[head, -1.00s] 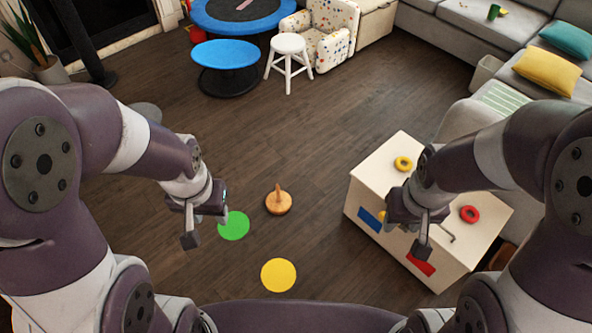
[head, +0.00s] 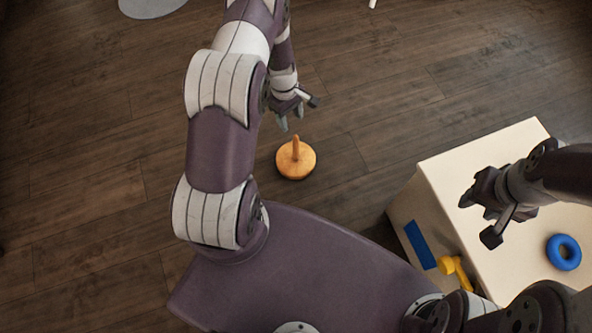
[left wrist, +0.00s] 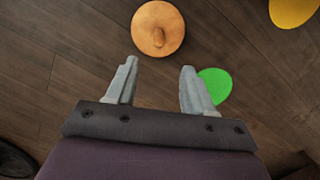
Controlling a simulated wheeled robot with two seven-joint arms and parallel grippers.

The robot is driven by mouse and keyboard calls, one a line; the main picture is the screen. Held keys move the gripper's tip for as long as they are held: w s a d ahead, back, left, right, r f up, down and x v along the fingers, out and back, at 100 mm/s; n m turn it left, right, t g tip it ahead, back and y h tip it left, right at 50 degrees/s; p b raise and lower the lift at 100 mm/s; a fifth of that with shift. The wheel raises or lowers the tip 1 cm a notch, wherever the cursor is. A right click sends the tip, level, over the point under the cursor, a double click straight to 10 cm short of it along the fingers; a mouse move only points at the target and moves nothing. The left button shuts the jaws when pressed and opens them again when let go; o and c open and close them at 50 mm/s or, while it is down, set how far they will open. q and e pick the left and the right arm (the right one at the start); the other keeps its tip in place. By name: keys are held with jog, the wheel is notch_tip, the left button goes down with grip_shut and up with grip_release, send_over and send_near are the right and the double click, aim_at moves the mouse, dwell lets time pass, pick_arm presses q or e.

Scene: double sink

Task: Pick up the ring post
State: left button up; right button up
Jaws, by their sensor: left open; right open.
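The ring post (head: 296,160) is a round wooden base with an upright peg, standing on the dark wood floor. It also shows at the top of the left wrist view (left wrist: 158,28), beyond the fingertips. My left gripper (head: 291,118) is open and empty, above the floor just beyond the post in the head view. Its two fingers (left wrist: 158,75) are spread apart in the left wrist view and do not touch the post. My right gripper (head: 478,218) is open and empty over the pale box at the right.
The pale box (head: 500,150) has a blue patch (head: 419,244) and a yellow knob-like part (head: 450,266) on its side. A blue ring (head: 563,252) lies on top. Green (left wrist: 215,85) and yellow (left wrist: 292,10) discs lie on the floor.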

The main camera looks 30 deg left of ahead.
aim_at(296, 143)
pick_arm(q)
jog(key=f+b, duration=0.3)
jog(key=f, duration=0.1)
jog(key=d+f+b, duration=0.1)
jog(key=f+b, duration=0.2)
jog(key=f, duration=0.2)
jog(key=f+b, duration=0.3)
jog(key=f, duration=0.1)
jog(key=shift+s+d+f, duration=0.1)
jog(key=shift+d+f, duration=0.25)
jog(key=shift+d, duration=0.05)
jog(key=shift+r, duration=0.15)
grip_shut()
dwell(0.3)
